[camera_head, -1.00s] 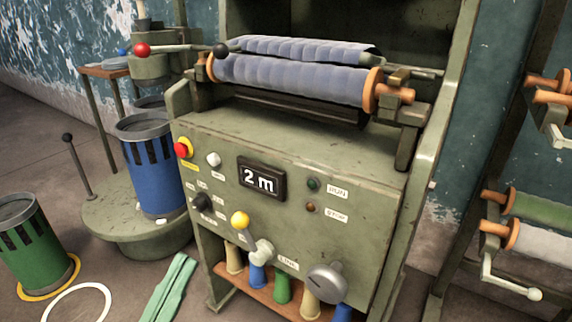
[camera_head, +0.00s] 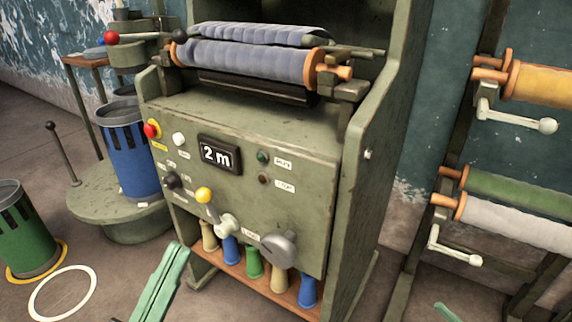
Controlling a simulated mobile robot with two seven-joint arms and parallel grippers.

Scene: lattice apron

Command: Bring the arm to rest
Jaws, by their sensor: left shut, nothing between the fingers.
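My left gripper (camera_head: 177,250) is the pale green pair of long fingers at the bottom, left of centre. Its fingers lie together, shut and empty. It shows in front of the floor, just left of the machine's lower front edge, and touches nothing that I can see. A small pale green sliver (camera_head: 447,312) at the bottom edge, right of centre, looks like the tip of my right gripper; the rest is out of frame.
The green machine (camera_head: 250,125) with levers, a crank and a "2 m" display fills the middle. A blue bin (camera_head: 130,160) and a green bin (camera_head: 25,235) stand left. A rack holding a yellow roll (camera_head: 545,85) stands right. Floor shows between.

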